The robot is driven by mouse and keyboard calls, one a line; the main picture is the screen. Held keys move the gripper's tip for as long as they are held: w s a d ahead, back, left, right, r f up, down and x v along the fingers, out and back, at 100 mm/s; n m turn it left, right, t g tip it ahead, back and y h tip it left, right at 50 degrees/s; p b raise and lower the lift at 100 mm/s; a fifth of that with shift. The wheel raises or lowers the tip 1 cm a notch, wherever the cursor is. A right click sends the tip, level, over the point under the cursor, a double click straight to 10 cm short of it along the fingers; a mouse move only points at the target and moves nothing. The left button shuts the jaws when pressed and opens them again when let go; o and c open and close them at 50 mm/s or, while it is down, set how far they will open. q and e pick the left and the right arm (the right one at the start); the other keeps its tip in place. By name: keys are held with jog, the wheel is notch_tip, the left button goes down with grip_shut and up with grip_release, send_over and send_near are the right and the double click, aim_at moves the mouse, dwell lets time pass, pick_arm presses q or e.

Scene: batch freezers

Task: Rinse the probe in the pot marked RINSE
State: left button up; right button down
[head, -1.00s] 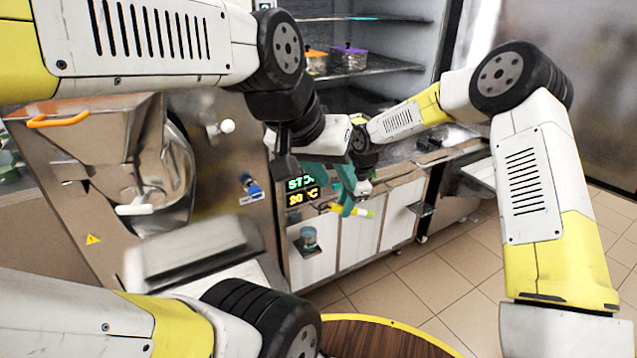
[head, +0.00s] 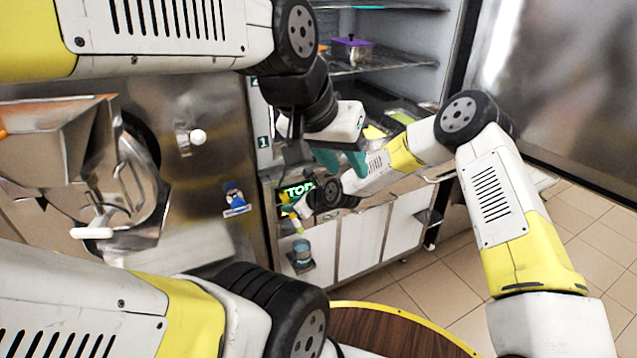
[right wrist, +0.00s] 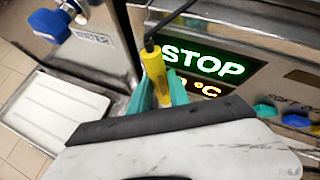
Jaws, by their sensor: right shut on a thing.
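The probe appears above and apart from the pot. My left gripper (head: 341,161) is above and to the right, its teal fingers apart and empty.
The lit STOP display (right wrist: 205,62) is close behind the probe. A blue tap or knob (head: 234,196) is on the steel machine to the left. An open cabinet with a purple-lidded tub (head: 352,48) stands behind. A round wooden tabletop (head: 385,332) is in front.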

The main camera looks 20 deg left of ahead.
aim_at(293, 216)
jog(key=shift+w+d+f, duration=0.2)
jog(key=shift+w+f, duration=0.05)
jog(key=shift+s+a+f, duration=0.15)
jog(key=shift+f, duration=1.7)
notch_tip(293, 216, down, 9)
jog(key=shift+r, duration=0.2)
